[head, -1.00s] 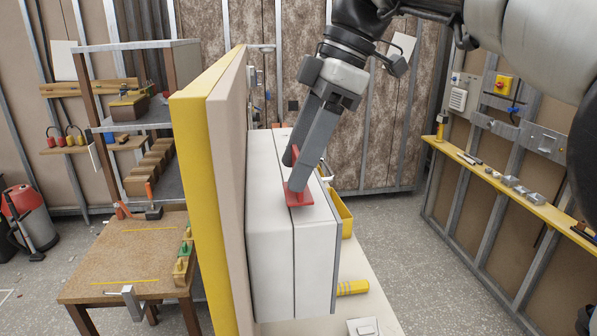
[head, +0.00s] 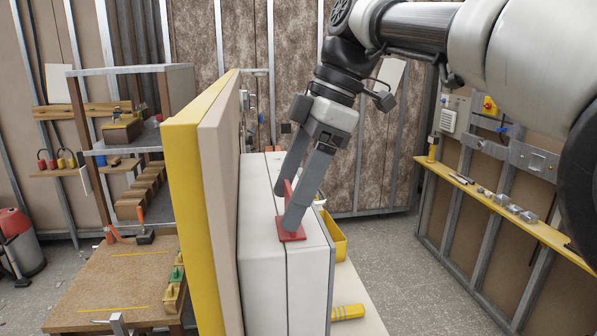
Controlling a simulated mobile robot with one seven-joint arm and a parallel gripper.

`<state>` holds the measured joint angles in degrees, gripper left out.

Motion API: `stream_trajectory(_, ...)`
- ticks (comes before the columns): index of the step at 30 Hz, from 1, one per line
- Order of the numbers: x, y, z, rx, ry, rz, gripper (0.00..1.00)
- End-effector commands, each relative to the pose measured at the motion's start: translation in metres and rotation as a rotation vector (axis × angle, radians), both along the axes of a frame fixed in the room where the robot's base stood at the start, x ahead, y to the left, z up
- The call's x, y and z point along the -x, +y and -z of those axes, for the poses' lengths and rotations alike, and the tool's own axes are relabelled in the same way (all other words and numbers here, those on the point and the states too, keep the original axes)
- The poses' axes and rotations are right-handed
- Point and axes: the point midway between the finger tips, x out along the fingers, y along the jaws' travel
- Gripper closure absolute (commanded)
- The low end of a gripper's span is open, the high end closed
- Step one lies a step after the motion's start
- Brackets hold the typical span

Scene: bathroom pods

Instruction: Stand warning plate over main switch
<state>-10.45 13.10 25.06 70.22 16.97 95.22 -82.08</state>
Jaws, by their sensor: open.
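The red warning plate (head: 291,235) stands upright on its flat foot on top of a white cabinet (head: 264,212). My gripper (head: 285,207) is open and points down, its fingers on either side of the plate's upright part. The fingers hide much of the plate, and I cannot tell whether they touch it. A red and yellow switch (head: 489,105) is on the right wall, well away from the plate. I cannot tell whether it is the main switch.
A yellow-edged partition (head: 195,210) rises close left of the cabinet. A yellow bin (head: 332,240) sits behind its right side. A narrow yellow shelf (head: 470,190) with small parts runs along the right wall. A wooden workbench (head: 115,280) stands at the left.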

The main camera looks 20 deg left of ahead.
Motion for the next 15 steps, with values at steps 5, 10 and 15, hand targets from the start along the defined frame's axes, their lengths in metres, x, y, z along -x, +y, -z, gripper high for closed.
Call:
stream_trajectory(5,-0.006,-0.008,-0.025,-0.002,-0.002,0.0,0.27)
stream_trajectory(10,-0.013,-0.021,-0.063,-0.003,-0.003,0.002,0.27)
stream_trajectory(15,-0.02,-0.033,-0.096,-0.002,-0.002,0.0,0.27)
